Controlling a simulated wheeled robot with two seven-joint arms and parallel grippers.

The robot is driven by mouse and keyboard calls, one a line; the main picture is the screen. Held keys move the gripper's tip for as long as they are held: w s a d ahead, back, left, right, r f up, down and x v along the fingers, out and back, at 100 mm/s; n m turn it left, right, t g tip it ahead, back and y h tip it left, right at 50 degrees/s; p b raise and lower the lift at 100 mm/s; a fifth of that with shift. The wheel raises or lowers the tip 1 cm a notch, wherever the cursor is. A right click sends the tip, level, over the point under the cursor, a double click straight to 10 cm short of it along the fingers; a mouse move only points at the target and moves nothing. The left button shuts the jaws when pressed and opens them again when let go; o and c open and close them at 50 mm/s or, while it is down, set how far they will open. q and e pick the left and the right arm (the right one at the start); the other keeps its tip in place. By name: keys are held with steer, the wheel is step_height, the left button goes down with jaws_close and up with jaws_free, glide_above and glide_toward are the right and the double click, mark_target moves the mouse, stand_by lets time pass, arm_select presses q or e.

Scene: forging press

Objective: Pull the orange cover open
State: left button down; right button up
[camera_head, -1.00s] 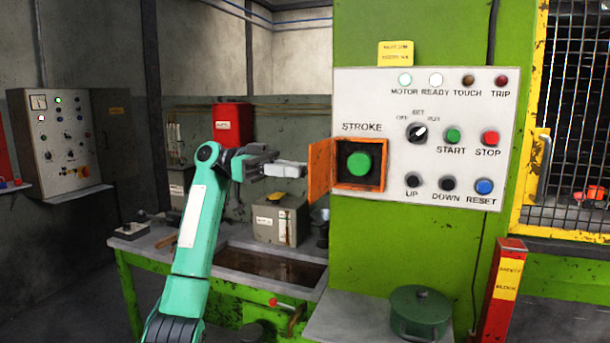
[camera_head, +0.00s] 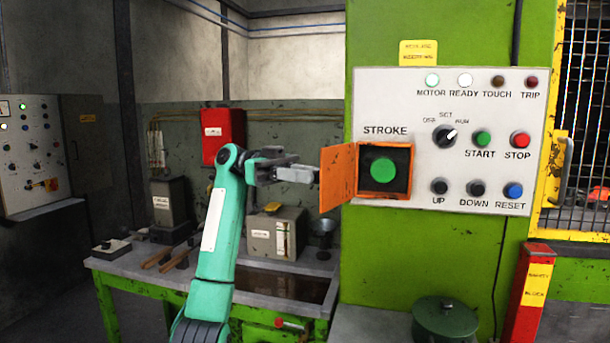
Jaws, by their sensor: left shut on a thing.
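The orange cover (camera_head: 338,178) stands swung open to the left of the recessed box (camera_head: 405,152) marked STROKE. Its hinge side is at the box's left edge, and the large green button (camera_head: 384,170) inside is uncovered. My left gripper (camera_head: 316,175) reaches in from the left at the cover's free edge. Its pale fingers are closed on that edge; the exact contact is small and hard to see. My right gripper is not in view.
The white control panel (camera_head: 450,100) with lamps, knobs and buttons is right of the cover. A bench (camera_head: 165,270) with boxes stands at the left below my arm. A green pot (camera_head: 446,318) and red post (camera_head: 529,290) stand below the panel.

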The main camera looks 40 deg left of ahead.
arm_select(q)
steer(key=c, duration=1.2)
jaws_free()
steer(key=shift+c, duration=0.2)
steer(key=a, duration=1.3)
steer(key=shift+w+a+b, duration=0.2)
steer(key=shift+a+b, duration=0.1)
steer(key=shift+a, duration=0.1)
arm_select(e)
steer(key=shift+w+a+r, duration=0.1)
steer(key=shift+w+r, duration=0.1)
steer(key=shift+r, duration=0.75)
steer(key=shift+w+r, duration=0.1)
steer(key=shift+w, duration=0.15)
